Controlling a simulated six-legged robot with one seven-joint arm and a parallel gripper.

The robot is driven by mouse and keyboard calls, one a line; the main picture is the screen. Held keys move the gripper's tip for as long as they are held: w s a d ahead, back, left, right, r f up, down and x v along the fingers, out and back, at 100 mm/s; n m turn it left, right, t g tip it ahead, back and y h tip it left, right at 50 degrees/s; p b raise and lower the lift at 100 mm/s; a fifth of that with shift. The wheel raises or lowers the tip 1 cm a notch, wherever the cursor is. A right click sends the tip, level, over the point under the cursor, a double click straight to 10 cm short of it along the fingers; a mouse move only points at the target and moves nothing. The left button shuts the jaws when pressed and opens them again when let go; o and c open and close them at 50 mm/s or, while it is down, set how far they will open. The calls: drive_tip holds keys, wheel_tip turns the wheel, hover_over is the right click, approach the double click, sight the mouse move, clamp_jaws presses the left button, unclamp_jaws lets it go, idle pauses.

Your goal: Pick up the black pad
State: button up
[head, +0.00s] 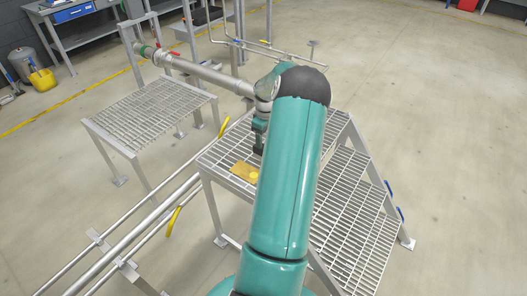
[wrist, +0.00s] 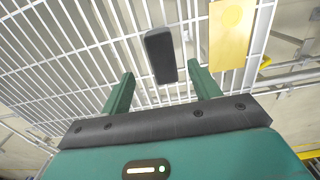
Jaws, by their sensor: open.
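The black pad (wrist: 160,55) is a dark, rounded bar lying on the white grating in the wrist view. Its near end lies between the tips of the two green fingers of my gripper (wrist: 163,88), with space on both sides. My gripper is open and holds nothing. Whether the fingers are level with the pad or above it, I cannot tell. In the head view my gripper (head: 259,148) is low over the grated platform, partly hidden by my arm. I cannot make out the pad clearly there.
A tan plate with a yellow disc (wrist: 232,35) lies on the grating right of the pad; it also shows in the head view (head: 242,172). The grated platform (head: 215,160) has steps (head: 355,215) on its right. Pipes with yellow handles (head: 172,222) run along its left.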

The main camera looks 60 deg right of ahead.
drive_tip(key=f, duration=0.6)
drive_tip(key=shift+w+a+f, duration=0.1)
drive_tip(key=shift+w+f, duration=0.2)
drive_tip(key=shift+w, duration=0.05)
drive_tip(key=shift+c, duration=0.4)
drive_tip(key=c, duration=1)
